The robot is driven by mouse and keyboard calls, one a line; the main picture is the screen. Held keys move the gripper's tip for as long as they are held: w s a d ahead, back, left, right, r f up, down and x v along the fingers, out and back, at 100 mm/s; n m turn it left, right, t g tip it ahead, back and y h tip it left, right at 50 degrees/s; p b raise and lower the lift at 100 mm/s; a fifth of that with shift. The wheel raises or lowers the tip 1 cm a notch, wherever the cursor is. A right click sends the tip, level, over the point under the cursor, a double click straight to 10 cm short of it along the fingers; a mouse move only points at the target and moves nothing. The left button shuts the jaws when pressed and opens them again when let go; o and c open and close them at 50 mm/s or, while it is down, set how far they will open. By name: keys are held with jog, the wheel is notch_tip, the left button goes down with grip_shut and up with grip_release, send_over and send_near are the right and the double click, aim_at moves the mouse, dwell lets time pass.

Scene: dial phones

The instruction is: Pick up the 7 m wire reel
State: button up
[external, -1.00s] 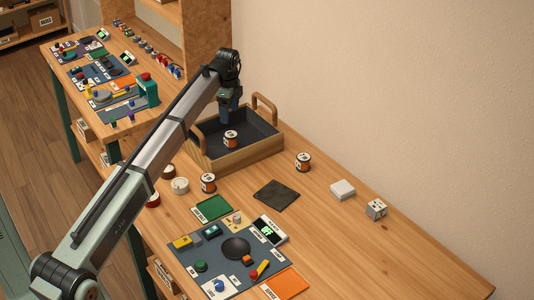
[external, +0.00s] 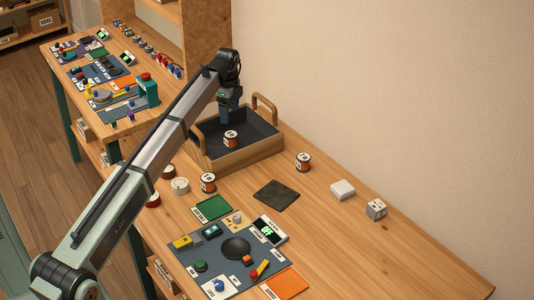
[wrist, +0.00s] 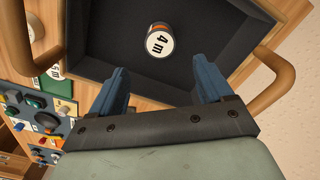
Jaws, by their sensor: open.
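A wire reel (external: 231,139) with orange sides stands in the dark-lined wooden tray (external: 245,155). In the wrist view its white top (wrist: 160,43) reads "4 m". A similar reel (external: 208,183) stands on the table in front of the tray, and another reel (external: 303,162) stands to the tray's right. Their labels are too small to read surely, so I cannot tell which is the 7 m one. My gripper (external: 229,115) is over the tray, pointing down, above and behind the 4 m reel. In the wrist view the blue fingers (wrist: 161,76) are apart with nothing between them.
The tray has raised wooden handles (external: 266,103). A dark square mat (external: 276,195), a white block (external: 342,190) and a grey cube (external: 376,209) lie on the table. A board of controls (external: 225,255) is in front. A white round item (external: 180,186) is beside my arm.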

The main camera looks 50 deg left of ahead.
jog(key=shift+o, duration=0.4)
jog(key=r+m, duration=0.1)
jog(key=m, duration=0.2)
send_over(304, 157)
jog(key=shift+s+n, duration=0.4)
jog(key=shift+n, duration=0.6)
notch_tip(304, 157, down, 8)
jog(key=shift+f, duration=0.25)
jog(key=shift+w+f, duration=0.2)
jog(key=shift+f, duration=1.1)
jog(key=shift+w+f, duration=0.2)
jog(key=shift+f, duration=1.1)
jog(key=shift+c, duration=0.4)
